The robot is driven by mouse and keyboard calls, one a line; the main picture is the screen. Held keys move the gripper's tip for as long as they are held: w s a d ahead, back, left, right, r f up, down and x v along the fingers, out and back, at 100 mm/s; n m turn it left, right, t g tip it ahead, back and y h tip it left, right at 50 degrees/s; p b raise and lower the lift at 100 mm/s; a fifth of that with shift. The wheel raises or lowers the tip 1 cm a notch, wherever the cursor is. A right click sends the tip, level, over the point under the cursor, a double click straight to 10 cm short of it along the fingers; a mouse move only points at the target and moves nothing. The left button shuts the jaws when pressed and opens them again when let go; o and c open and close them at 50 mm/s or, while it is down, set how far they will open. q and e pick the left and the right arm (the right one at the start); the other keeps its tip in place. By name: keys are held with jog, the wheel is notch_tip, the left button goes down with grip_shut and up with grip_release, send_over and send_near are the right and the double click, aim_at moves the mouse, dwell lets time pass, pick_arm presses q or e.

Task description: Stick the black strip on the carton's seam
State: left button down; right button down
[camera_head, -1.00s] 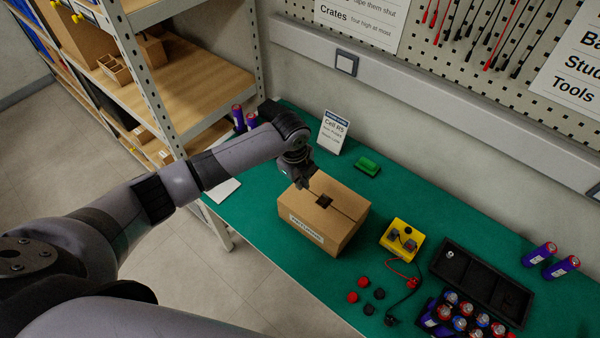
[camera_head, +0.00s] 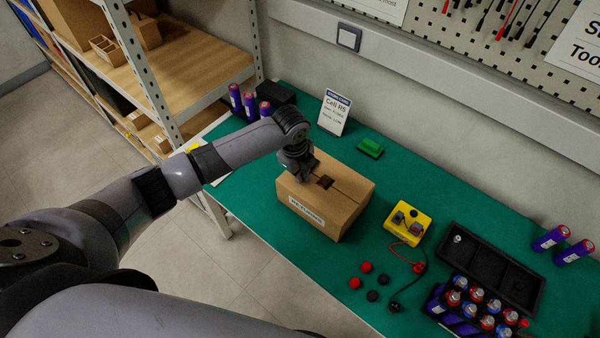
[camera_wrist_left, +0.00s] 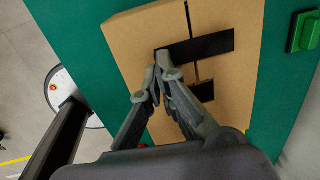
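The carton (camera_head: 345,212) stands closed on the green table, its seam running along the top. My left gripper (camera_head: 303,172) is low over the left end of its top. In the left wrist view, a flat black strip (camera_wrist_left: 210,46) lies across the seam on the carton (camera_wrist_left: 225,15). My left gripper (camera_wrist_left: 158,66) has its fingertips together at the strip's left end; I cannot tell whether they press on it. A smaller dark patch (camera_wrist_left: 203,91) on the seam is partly hidden by a finger; I cannot tell what it is. My right gripper is not in view.
Behind the carton are a green block (camera_head: 370,147) and a standing sign (camera_head: 334,112). To its right are a yellow box (camera_head: 407,223) and a black tray (camera_head: 515,289). Red and black caps (camera_head: 366,267) lie in front. Shelving (camera_head: 190,85) rises at the left.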

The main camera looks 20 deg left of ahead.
pick_arm(q)
jog(key=shift+f, duration=0.3)
dwell(0.5)
dwell(0.5)
jog(key=shift+s+f, duration=0.1)
dwell(0.7)
jog(key=c, duration=2.3)
grip_release()
jog(key=o, duration=0.6)
jog(key=r, duration=0.4)
jog(key=s+r, duration=0.1)
jog(key=r, duration=0.7)
jog(key=shift+s+a, duration=0.2)
jog(key=shift+a, duration=0.05)
